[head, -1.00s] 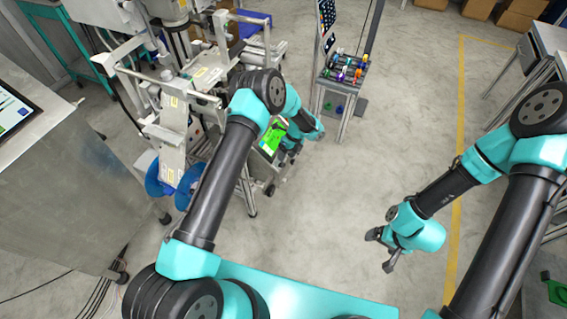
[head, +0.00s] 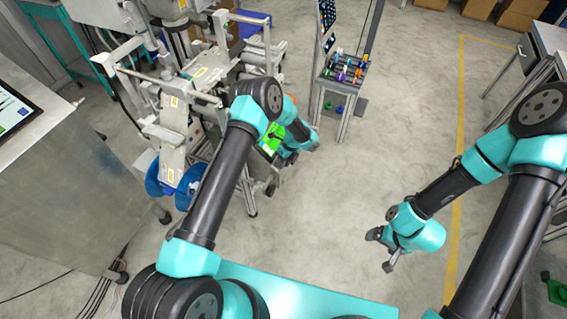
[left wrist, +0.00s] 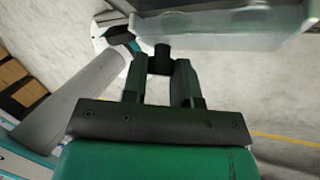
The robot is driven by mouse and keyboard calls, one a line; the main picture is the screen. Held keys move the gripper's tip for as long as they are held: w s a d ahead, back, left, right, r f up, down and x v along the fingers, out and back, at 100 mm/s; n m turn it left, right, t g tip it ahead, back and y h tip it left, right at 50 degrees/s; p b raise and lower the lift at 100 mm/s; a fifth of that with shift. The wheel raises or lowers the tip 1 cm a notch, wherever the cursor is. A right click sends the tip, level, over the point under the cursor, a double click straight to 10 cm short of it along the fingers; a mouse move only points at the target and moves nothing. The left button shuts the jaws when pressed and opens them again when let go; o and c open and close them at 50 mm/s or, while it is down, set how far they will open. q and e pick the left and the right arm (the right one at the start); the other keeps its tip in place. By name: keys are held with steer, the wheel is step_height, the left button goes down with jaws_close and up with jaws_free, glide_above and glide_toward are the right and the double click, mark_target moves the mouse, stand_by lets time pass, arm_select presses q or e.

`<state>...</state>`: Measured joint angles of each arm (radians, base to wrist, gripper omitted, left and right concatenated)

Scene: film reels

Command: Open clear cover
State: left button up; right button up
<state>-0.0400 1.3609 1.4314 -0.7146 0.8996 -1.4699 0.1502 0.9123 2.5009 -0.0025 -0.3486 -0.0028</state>
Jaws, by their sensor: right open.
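The clear cover (left wrist: 220,28) is a translucent panel across the top of the left wrist view. A black knob-like piece (left wrist: 160,57) sits at its lower edge. My left gripper (left wrist: 159,75) has one dark finger on each side of this knob, and the fingertips appear to touch it. In the head view my left forearm and wrist reach the side of the grey machine (head: 172,135) and hide most of the gripper; the cover cannot be made out there. My right gripper (head: 380,250) is open and empty over the floor at the right.
A green-lit screen (head: 270,143) is beside my left wrist. Blue reels (head: 160,182) hang on the machine's near side. A small stand (head: 345,72) with colourful items is behind. A metal cabinet (head: 70,190) stands at the left. The floor between my arms is clear.

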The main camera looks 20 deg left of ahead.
arm_select(q)
jaws_close()
steer(key=shift+r, duration=0.1)
steer(key=a+r, duration=0.3)
steer(key=shift+w, duration=0.3)
steer(key=shift+f, duration=0.1)
steer(key=o, duration=0.6)
jaws_free()
steer(key=v, duration=1.7)
steer(key=shift+d+r, duration=0.1)
steer(key=shift+r, duration=0.15)
